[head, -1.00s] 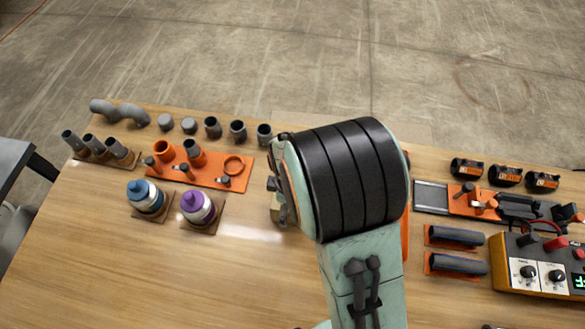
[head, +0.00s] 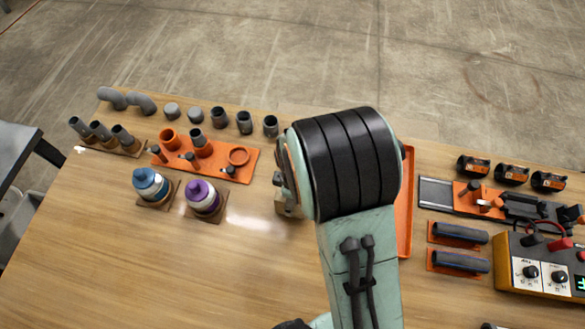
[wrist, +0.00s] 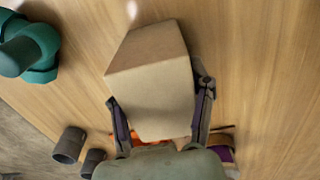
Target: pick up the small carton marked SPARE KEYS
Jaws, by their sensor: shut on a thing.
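In the wrist view a plain tan carton (wrist: 150,92) sits between the two fingers of my gripper (wrist: 161,100), one finger against each side. My gripper is shut on it. No lettering shows on the faces in view, so I cannot read whether it is marked SPARE KEYS. In the head view my arm hides most of the gripper and carton. Only a small tan piece of the carton (head: 288,208) shows at the left of my wrist. I cannot tell how high it is above the table.
The wooden table (head: 130,265) is clear at front left. Grey pipe pieces line the back. An orange tray (head: 406,215) lies behind my arm, a control box (head: 540,262) at right.

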